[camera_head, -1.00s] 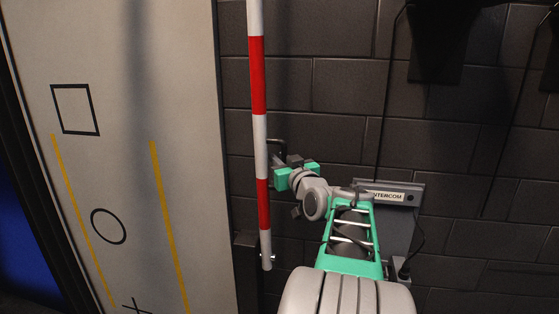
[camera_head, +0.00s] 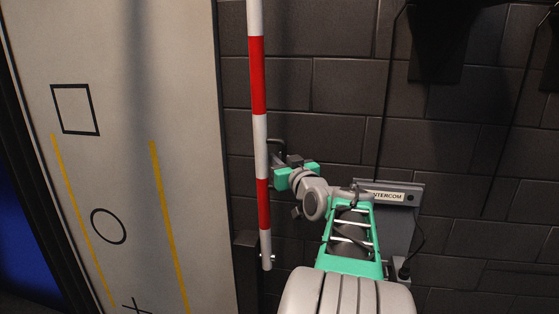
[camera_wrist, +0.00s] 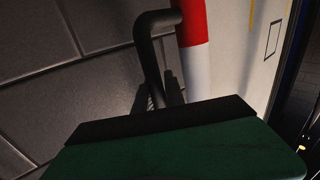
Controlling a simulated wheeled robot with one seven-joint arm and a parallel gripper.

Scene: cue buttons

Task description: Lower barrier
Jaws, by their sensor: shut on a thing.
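The red-and-white striped barrier pole (camera_head: 259,140) stands almost upright in front of the dark wall, with its lower end at a small pivot (camera_head: 266,258). A dark bent handle (camera_head: 279,144) sticks out from the pole's right side. My gripper (camera_head: 279,161) is at this handle, just right of the pole, and is shut on it. In the wrist view the black handle (camera_wrist: 150,60) rises from behind the green and black gripper body, beside the pole (camera_wrist: 193,40). The fingertips are mostly hidden there.
A pale panel (camera_head: 120,200) with a square, a circle and yellow lines is at the left. A grey intercom box (camera_head: 400,215) with a cable hangs on the brick wall at the right, close behind my arm. The wall right of the pole above my arm is clear.

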